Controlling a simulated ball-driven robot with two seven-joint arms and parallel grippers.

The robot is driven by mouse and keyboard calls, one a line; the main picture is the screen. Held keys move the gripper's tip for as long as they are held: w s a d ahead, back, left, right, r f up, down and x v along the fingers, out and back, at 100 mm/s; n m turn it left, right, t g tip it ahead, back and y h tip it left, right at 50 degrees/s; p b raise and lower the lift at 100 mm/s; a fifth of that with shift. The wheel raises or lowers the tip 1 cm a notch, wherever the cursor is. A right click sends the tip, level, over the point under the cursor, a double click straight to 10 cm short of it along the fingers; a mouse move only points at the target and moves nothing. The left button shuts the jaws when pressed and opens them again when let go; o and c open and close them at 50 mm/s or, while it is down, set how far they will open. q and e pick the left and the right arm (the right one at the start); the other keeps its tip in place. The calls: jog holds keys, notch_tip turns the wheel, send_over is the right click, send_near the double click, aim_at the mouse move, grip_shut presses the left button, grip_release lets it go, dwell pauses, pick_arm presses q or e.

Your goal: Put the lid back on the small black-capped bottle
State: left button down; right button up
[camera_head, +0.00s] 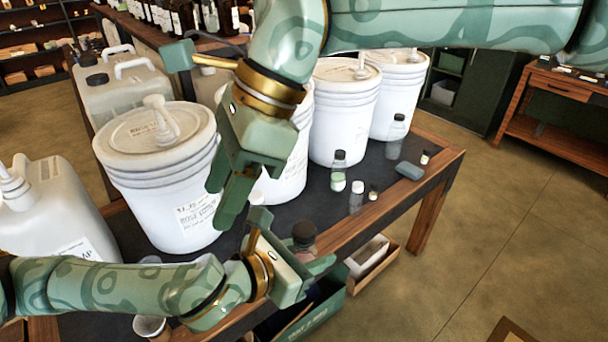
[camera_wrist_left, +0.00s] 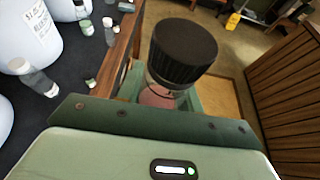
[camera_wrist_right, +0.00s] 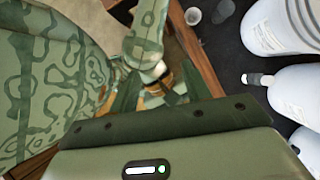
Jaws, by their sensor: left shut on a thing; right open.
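A small bottle with a black ribbed cap (camera_head: 303,232) and pinkish contents is in my left gripper (camera_head: 293,242), at the table's front edge. The left wrist view shows its black cap (camera_wrist_left: 183,48) large and close, with clear wall beneath it; the lower body is hidden by the gripper. Whether the cap is seated fully I cannot tell. My right gripper (camera_head: 226,200) is open and empty, pointing down above and left of the bottle, in front of the white buckets. A dark-capped bottle with a pale label (camera_head: 338,172) stands on the table.
White pump buckets (camera_head: 345,115) line the dark table (camera_head: 325,217). Near its right end stand a clear bottle (camera_head: 396,137), small vials (camera_head: 373,196) and a grey-blue block (camera_head: 409,170). A green crate (camera_head: 318,317) is below the front edge.

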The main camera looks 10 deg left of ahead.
aim_at(304, 228)
jog(key=w+d+n+t+h, duration=0.1)
jog(key=d+n, duration=0.1)
jog(key=w+d+f+n+t+h, duration=0.1)
jog(key=w+d+n+h, duration=0.1)
jog(key=d+n, duration=0.1)
jog(key=w+d+f+n+t+h, duration=0.1)
jog(key=w+d+n, duration=0.1)
jog(key=shift+d+h, duration=0.15)
jog(key=shift+h, duration=0.15)
jog(key=shift+w+d+n, duration=0.3)
jog(key=shift+d+n, duration=0.05)
jog(key=shift+n, duration=0.15)
jog(key=shift+f, duration=4.05)
